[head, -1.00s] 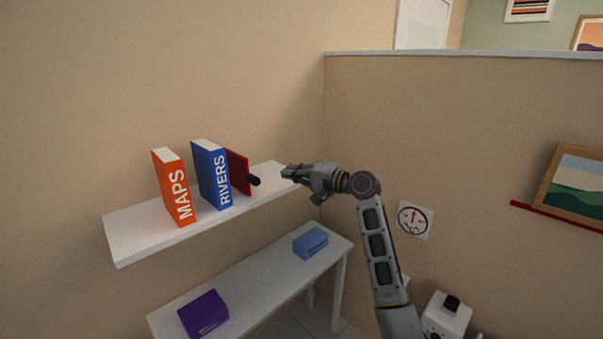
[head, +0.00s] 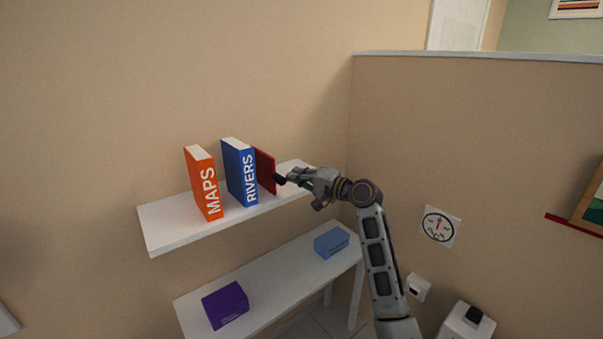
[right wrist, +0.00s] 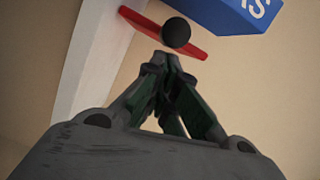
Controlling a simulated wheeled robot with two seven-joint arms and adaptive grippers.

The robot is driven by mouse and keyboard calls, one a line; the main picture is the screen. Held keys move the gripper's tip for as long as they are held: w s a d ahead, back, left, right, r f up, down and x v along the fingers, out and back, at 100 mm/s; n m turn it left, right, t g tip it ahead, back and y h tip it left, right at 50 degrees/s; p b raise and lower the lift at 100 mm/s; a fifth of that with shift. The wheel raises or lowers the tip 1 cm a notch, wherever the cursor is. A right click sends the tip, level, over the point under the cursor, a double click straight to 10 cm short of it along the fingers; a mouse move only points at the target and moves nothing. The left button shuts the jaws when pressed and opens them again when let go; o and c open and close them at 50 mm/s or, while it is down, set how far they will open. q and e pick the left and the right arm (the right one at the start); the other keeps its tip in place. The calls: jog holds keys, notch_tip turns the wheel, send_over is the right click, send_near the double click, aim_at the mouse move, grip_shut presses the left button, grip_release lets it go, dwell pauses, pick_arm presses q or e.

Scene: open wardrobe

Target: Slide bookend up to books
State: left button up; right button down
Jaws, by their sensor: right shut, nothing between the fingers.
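The bookend (head: 265,172) is a red upright plate with a black knob (head: 279,181) on its right side. It stands on the white wall shelf just right of the blue RIVERS book (head: 239,172). An orange MAPS book (head: 204,184) stands further left, with a gap between the books. My right gripper (head: 291,177) is shut and empty, its fingertips at the knob; I cannot tell whether they touch. In the right wrist view the closed fingertips (right wrist: 174,62) point at the knob (right wrist: 176,33), with the red plate (right wrist: 147,27) behind it. My left gripper is not in view.
The wall shelf (head: 165,236) has bare room at its left end. A partition wall (head: 480,130) with a dial (head: 438,227) stands on the right.

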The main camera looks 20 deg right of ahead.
aim_at(283, 179)
jog(key=shift+a, duration=0.1)
dwell(0.3)
jog(key=a, duration=0.1)
jog(key=s+a+p, duration=0.1)
jog(key=a, duration=0.2)
jog(key=shift+s+a+p, duration=0.15)
jog(key=shift+s+p, duration=0.15)
jog(key=shift+s, duration=0.05)
jog(key=shift+w, duration=0.1)
